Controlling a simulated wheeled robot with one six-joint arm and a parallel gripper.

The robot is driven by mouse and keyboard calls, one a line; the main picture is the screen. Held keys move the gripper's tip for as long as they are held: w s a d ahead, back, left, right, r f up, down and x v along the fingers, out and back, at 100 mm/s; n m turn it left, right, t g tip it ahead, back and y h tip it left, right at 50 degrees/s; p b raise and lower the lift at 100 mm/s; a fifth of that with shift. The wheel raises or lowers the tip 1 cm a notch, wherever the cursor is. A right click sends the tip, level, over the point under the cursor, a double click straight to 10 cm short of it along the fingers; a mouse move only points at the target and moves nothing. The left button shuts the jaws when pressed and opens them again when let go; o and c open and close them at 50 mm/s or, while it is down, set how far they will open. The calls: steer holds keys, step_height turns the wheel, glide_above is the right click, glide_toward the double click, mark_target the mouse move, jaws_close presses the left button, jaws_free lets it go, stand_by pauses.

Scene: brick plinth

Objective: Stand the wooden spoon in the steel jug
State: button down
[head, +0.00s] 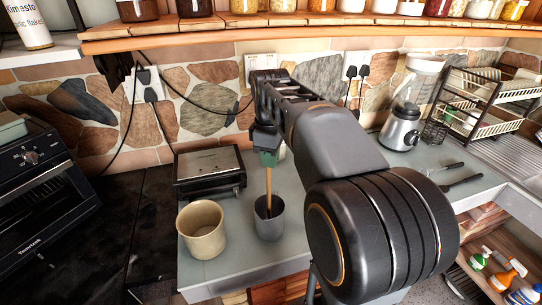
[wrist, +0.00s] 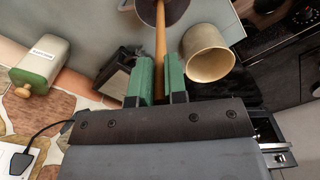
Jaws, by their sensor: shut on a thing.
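My gripper (head: 267,152) points down, with its green fingers shut on the wooden spoon (head: 268,188). In the wrist view my gripper (wrist: 160,82) has one finger on each side of the spoon (wrist: 160,42). The spoon hangs nearly upright over the grey steel jug (head: 269,226), and its lower end appears to be inside the jug's mouth. I cannot tell whether it touches the bottom. The jug stands upright on the counter. It also shows, partly cut off, at the top of the wrist view (wrist: 176,12).
A beige mug (head: 202,233) stands just left of the jug. A sandwich press (head: 209,168) is behind it. A blender (head: 402,128), dish rack (head: 490,98) and utensils (head: 461,180) are to the right. A shelf (head: 300,30) with jars crosses the top; the counter's front edge is close.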

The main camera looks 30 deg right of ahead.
steer(key=c, duration=1.1)
jaws_free()
step_height(320, 180, up, 14)
steer(key=shift+f+p, duration=0.1)
steer(key=shift+p, duration=0.55)
steer(key=s+a+f+m+t, duration=0.1)
steer(key=s+a+f+m, duration=0.1)
steer(key=f, duration=0.5)
steer(key=s+a+f+m+t, duration=0.2)
steer(key=s+a+f+m, duration=0.1)
steer(key=f, duration=0.4)
steer(key=s+a+f+m+t, duration=0.1)
steer(key=s+a+f+m, duration=0.2)
steer(key=f, duration=0.4)
steer(key=shift+s+a+f+m+t, duration=0.15)
steer(key=shift+s+m, duration=0.1)
steer(key=shift+s, duration=0.25)
steer(key=shift+s+f+m+t, duration=0.15)
steer(key=shift+s+m, duration=0.1)
steer(key=shift+s, duration=0.25)
